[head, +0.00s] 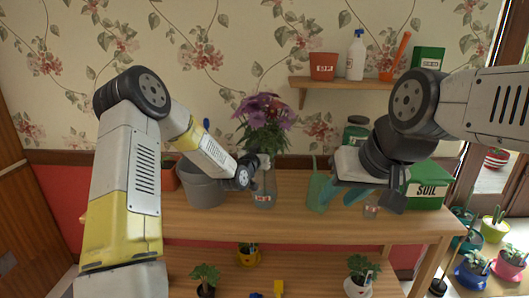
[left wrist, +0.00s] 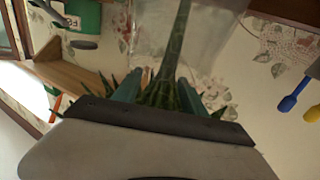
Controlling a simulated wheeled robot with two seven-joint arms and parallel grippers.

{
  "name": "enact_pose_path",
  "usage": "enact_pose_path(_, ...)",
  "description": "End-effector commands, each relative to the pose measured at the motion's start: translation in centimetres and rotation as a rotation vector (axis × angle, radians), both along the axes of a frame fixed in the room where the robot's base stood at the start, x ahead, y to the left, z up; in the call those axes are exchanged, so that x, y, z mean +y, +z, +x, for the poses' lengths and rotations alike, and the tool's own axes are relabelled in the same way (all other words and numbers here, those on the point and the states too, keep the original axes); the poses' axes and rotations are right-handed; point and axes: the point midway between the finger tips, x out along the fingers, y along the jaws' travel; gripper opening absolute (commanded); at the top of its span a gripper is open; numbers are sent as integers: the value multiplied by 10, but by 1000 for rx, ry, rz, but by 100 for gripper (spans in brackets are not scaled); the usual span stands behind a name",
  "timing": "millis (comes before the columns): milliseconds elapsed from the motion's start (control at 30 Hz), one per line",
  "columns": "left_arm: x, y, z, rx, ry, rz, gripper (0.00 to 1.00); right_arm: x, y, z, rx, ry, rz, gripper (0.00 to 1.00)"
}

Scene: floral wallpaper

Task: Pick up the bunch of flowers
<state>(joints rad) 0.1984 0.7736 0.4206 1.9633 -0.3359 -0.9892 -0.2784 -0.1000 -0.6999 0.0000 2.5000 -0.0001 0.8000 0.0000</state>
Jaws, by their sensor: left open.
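The bunch of flowers (head: 264,112), purple-pink blooms with green leaves, stands upright in a clear glass vase (head: 263,198) on the wooden table. My left gripper (left wrist: 157,88) is at the stems just above the vase. In the left wrist view its teal fingers are apart, with green stems (left wrist: 178,40) and leaves between or just beyond them; contact cannot be told. The vase (left wrist: 205,30) also shows there. In the head view my left wrist hides most of this gripper. My right gripper (head: 345,193) hangs over the table's right part, its teal fingers apart and empty.
A grey bucket (head: 205,188) stands left of the vase. A green container (head: 317,188) stands beside my right gripper, with a green soil box (head: 428,188) further right. A wall shelf (head: 345,84) holds a pot, a spray bottle and a box. The table's front strip (head: 290,228) is clear.

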Motion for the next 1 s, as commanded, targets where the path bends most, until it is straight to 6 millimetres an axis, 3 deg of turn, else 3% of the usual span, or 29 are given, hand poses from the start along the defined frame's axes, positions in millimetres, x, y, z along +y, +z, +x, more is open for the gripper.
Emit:
enact_pose_path(200,0,0,1,0,0,0,50,0,0,0,0,0,0,36)
enact_pose_path(467,0,0,1,0,0,0,0,0,0,0,0,0,0,36)
enact_pose_path(833,0,2,1,-2,0,-1,0,0,0,0,0,0,0,36)
enact_pose_path(1000,0,13,1,-3,0,0,0,0,0,0,0,0,0,36)
